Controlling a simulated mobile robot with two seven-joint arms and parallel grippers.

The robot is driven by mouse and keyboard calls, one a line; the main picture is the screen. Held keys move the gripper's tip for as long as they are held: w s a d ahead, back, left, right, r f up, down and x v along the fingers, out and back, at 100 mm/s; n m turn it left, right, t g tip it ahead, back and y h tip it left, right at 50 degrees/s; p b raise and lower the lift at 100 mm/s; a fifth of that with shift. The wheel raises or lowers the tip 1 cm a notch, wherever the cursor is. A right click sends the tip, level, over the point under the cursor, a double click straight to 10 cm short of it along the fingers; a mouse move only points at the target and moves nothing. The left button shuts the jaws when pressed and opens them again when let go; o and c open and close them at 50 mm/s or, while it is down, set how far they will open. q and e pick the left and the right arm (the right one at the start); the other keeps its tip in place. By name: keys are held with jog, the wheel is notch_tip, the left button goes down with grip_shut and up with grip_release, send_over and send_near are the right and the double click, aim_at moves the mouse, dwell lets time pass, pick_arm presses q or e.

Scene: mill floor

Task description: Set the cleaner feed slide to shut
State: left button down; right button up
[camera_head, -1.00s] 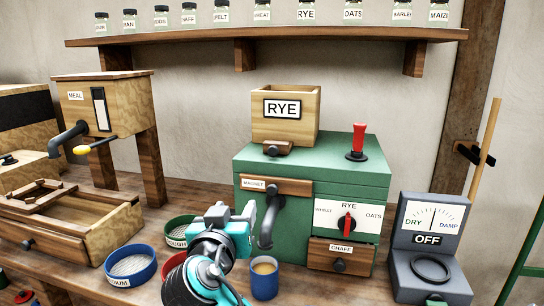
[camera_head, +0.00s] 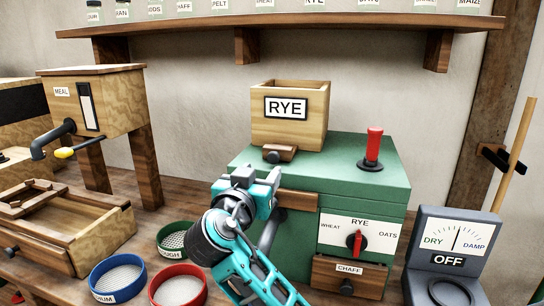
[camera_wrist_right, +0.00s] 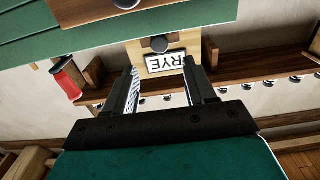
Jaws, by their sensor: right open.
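The cleaner is a green box (camera_head: 380,190) with a wooden RYE hopper (camera_head: 315,133) on top. The feed slide seems to be the small wooden block (camera_head: 286,151) with a dark knob at the hopper's foot; it sticks out at the front. In the right wrist view the slide's knob (camera_wrist_right: 159,44) shows between and beyond the fingertips, beside the upside-down RYE label. My right gripper (camera_head: 258,178) is open and empty, in front of the cleaner, just below and left of the slide, apart from it. My left gripper is out of view.
A red-handled lever (camera_head: 373,148) stands on the cleaner's top right. The selector dial (camera_head: 355,240) points to RYE, above the CHAFF drawer (camera_head: 347,277). A moisture meter (camera_head: 453,240) reads OFF at right. Sieves (camera_head: 118,276) and a meal bin (camera_head: 95,100) stand left. A jar shelf (camera_head: 340,27) runs above.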

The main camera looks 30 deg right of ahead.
aim_at(273, 158)
jog(key=p+x, duration=0.1)
jog(key=x, duration=0.7)
jog(key=shift+w+d, duration=0.25)
grip_shut()
jog(key=shift+f, duration=0.1)
